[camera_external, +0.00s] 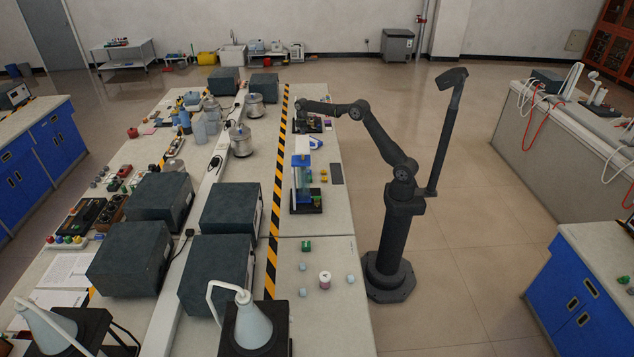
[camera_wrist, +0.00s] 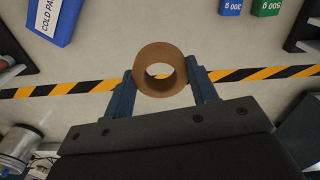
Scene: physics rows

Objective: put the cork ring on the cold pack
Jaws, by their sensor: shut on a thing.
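The cork ring (camera_wrist: 160,50) is a short, thick brown tube, seen nearly end-on in the wrist view with its hole showing. My gripper (camera_wrist: 163,83) is shut on it, with one blue-grey finger on each side. The cold pack (camera_wrist: 57,18) is a blue box with a pale label reading "COLD PA", cut off by the upper left edge of the wrist view. It lies on the bench, apart from the ring. In the external view my gripper (camera_external: 301,106) is at the far part of the bench; the ring is too small to tell there.
A metal pot (camera_wrist: 18,148) stands at lower left. A yellow-black stripe (camera_wrist: 255,74) crosses the pale bench. Bare bench lies between the boxes.

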